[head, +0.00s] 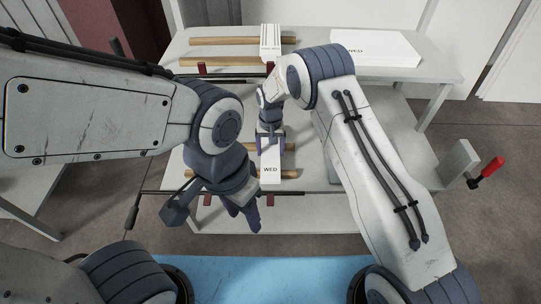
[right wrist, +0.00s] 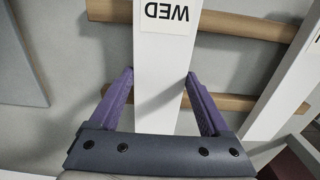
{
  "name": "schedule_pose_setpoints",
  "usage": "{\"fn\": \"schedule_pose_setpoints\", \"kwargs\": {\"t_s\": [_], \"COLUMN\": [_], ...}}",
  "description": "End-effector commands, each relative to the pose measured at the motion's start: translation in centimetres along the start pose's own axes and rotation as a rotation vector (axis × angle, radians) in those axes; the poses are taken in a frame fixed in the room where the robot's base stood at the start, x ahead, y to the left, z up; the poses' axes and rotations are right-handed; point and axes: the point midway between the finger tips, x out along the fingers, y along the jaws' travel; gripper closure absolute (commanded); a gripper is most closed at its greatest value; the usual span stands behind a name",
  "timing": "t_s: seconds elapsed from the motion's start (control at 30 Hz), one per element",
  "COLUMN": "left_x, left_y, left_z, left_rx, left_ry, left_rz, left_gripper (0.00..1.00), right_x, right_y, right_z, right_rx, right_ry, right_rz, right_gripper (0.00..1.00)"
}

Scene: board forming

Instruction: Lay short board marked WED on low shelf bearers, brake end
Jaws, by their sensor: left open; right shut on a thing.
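The short white board marked WED (head: 270,172) is at the low shelf, lying across the wooden bearers (head: 289,174). In the right wrist view the board (right wrist: 165,60) runs between my fingers, with the bearers (right wrist: 245,26) passing beneath it; I cannot tell whether it touches them. My right gripper (head: 270,146) is shut on this board; its purple fingers (right wrist: 160,76) are against both sides. My left gripper (head: 243,218) is open and empty, pointing down near the low shelf's front edge, left of the board.
The upper shelf (head: 320,80) carries more bearers (head: 230,41), a white board (head: 270,35) across them and a wide white board (head: 380,48) at right. A dark rod (head: 160,192) runs along the low shelf front. A red handle (head: 490,168) sticks out at right.

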Motion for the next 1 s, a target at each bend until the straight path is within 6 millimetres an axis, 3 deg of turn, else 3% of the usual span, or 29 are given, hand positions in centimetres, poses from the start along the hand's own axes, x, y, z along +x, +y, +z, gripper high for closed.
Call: {"fn": "schedule_pose_setpoints", "kwargs": {"t_s": [0.53, 0.57, 0.6, 0.87, 1.0], "left_x": [0.4, 0.4, 0.3, 0.3, 0.3], "left_y": [0.0, 0.0, 0.0, 0.0, 0.0], "left_z": [0.0, 0.0, 0.0, 0.0, 0.0], "left_rx": [0.000, 0.000, 0.000, 0.000, 0.000], "left_ry": [0.000, 0.000, 0.000, 0.000, 0.000], "left_rz": [0.000, 0.000, 0.000, 0.000, 0.000], "left_gripper": [0.50, 0.50, 0.50, 0.50, 0.50], "right_x": [0.6, 0.5, 0.5, 0.4, -1.1], "right_y": [0.0, 0.0, 0.0, 0.0, 0.0], "right_z": [0.0, 0.0, 0.0, 0.0, -0.1], "right_rx": [0.000, 0.000, 0.000, 0.000, 0.000], "right_ry": [0.001, 0.001, 0.001, 0.000, 0.002], "right_rz": [0.000, 0.000, 0.000, 0.000, -0.001], "right_gripper": [0.94, 0.12, 0.00, 0.00, 0.00]}}
